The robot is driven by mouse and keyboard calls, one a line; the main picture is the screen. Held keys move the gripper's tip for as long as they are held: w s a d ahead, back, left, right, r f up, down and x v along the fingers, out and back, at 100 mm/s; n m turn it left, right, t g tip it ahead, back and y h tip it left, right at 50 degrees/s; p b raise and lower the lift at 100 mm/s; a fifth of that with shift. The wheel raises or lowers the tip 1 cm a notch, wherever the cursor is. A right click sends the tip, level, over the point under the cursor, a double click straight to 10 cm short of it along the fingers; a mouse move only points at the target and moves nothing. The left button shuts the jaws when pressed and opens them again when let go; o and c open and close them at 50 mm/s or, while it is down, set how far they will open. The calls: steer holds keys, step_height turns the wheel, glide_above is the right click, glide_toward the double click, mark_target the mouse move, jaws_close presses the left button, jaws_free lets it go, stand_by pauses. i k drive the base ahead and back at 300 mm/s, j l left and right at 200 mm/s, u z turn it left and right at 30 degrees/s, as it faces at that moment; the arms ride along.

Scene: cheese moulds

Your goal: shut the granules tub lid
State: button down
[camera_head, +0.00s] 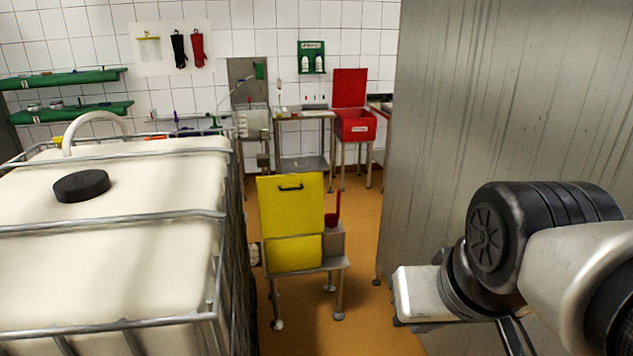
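A yellow tub (293,253) stands on a small metal stand in the middle of the view. Its yellow lid (291,205), with a black handle, stands upright at the tub, so the tub is open. A red tub (356,126) stands farther back on legs, with its red lid (349,88) also upright. I cannot read which tub is the granules tub. Part of my arm shows at the right, well short of both tubs. My gripper's fingers are not visible.
A large white caged tank (110,250) with a black cap (81,186) fills the left. A grey metal wall (475,110) stands at the right. Orange floor (368,318) lies open between them. A red scoop (332,219) is beside the yellow tub.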

mark_target(290, 204)
steer(key=i, duration=1.15)
steer(key=i+u, duration=0.15)
steer(key=i, duration=0.3)
steer(key=i+l+u, duration=0.15)
steer(key=i, duration=0.3)
steer(key=i+l+u, duration=0.15)
steer(key=i, duration=0.3)
